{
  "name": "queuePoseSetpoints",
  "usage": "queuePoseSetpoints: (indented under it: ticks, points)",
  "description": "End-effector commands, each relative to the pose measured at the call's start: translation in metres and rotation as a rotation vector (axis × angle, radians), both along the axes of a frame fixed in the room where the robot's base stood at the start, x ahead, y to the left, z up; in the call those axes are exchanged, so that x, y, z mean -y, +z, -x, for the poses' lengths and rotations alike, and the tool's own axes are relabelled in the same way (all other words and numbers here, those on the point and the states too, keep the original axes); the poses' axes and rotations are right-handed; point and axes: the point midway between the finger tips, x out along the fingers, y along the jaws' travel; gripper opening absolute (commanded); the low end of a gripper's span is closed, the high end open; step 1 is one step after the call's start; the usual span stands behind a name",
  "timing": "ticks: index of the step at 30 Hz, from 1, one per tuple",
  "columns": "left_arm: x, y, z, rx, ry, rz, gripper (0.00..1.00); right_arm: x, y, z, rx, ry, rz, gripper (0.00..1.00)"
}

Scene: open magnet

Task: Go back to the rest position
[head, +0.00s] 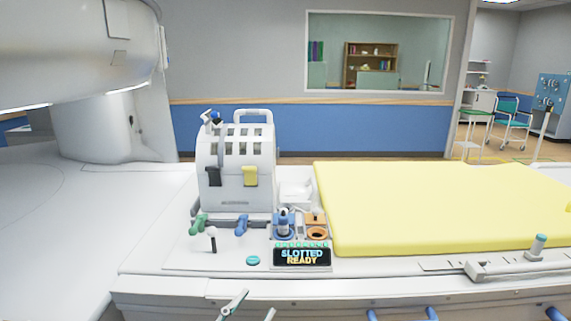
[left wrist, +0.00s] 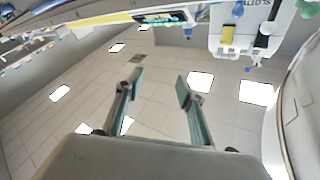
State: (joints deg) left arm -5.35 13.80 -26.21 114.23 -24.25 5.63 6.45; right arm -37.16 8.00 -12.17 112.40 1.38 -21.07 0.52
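My left gripper (head: 254,306) shows at the bottom edge of the head view, in front of the white bench. In the left wrist view its two fingers (left wrist: 160,88) stand well apart with nothing between them. My right gripper is in neither view. The white console (head: 235,165) with a handle stands upright on the bench, beyond my left gripper. A small display (head: 302,257) reads "SLOTTED READY". Behind it are a blue holder (head: 284,232) with an upright item in it and an orange ring holder (head: 317,233).
A yellow pad (head: 440,205) covers the bench on the right. A large white machine (head: 95,75) fills the left. Green and blue knobs and a teal button (head: 253,260) sit on the bench front. Blue handles (head: 400,314) line its lower front edge.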

Motion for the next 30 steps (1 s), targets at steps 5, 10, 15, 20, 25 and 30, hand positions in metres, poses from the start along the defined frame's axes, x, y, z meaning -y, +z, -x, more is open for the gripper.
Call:
queuePoseSetpoints:
  ticks: [5, 10, 15, 20, 25, 30]
  points:
    - [-0.049, -0.114, 0.028, -0.317, 0.146, -0.004, 0.38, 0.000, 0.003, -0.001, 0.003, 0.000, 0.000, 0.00]
    - [-0.089, -0.209, 0.081, -0.591, 0.252, -0.026, 0.38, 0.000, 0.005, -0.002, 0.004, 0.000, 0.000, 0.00]
    - [-0.118, -0.276, 0.141, -0.803, 0.319, -0.051, 0.38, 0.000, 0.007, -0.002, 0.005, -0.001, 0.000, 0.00]
    - [-0.131, -0.306, 0.177, -0.909, 0.349, -0.064, 0.38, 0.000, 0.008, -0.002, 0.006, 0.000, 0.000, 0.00]
    - [-0.134, -0.313, 0.185, -0.936, 0.355, -0.068, 0.38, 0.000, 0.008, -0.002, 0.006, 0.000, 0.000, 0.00]
    - [-0.134, -0.313, 0.185, -0.934, 0.354, -0.068, 0.38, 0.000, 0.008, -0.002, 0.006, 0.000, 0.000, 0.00]
